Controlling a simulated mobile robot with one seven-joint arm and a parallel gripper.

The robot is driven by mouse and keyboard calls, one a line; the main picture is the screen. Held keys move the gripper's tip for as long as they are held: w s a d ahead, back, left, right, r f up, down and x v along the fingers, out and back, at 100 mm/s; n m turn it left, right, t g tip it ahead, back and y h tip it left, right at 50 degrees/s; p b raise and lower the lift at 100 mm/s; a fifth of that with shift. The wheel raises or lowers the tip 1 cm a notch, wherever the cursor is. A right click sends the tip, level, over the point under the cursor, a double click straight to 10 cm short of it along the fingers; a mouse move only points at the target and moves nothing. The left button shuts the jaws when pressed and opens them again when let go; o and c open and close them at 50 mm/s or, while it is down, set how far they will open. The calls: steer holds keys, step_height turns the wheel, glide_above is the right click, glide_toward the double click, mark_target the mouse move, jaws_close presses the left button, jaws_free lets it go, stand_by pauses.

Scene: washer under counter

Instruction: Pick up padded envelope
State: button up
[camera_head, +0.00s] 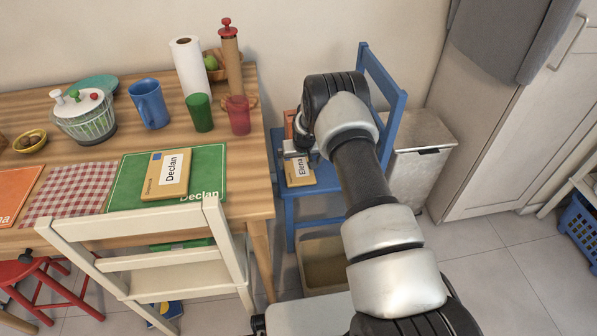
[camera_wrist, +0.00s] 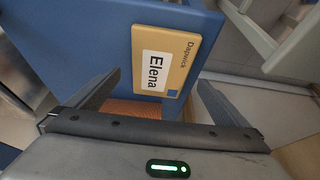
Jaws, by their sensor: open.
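A tan padded envelope labelled "Elena" (camera_head: 300,172) lies flat on the seat of the blue chair (camera_head: 325,208). In the wrist view the same envelope (camera_wrist: 178,50) lies ahead of and between the fingers, near the seat's edge. My gripper (camera_head: 297,152) is over the chair seat, by the envelope, and partly hides it. In the wrist view my gripper (camera_wrist: 157,82) has its fingers wide apart with nothing held. A second tan envelope, labelled "Declan" (camera_head: 172,176), lies on the green placemat (camera_head: 212,160) on the table.
An orange-brown object (camera_head: 289,122) stands on the chair seat and shows between the fingers (camera_wrist: 135,108). The wooden table (camera_head: 258,140) is left of the chair. A bin (camera_head: 420,165) stands to the right. The chair backrest (camera_head: 382,80) rises behind my arm.

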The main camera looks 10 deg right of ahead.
mark_target(299, 168)
steer(key=b+x, duration=0.1)
steer(key=x, duration=0.3)
steer(key=shift+f, duration=0.25)
steer(key=c, duration=0.9)
steer(key=shift+r, duration=0.15)
steer(key=shift+c, duration=0.2)
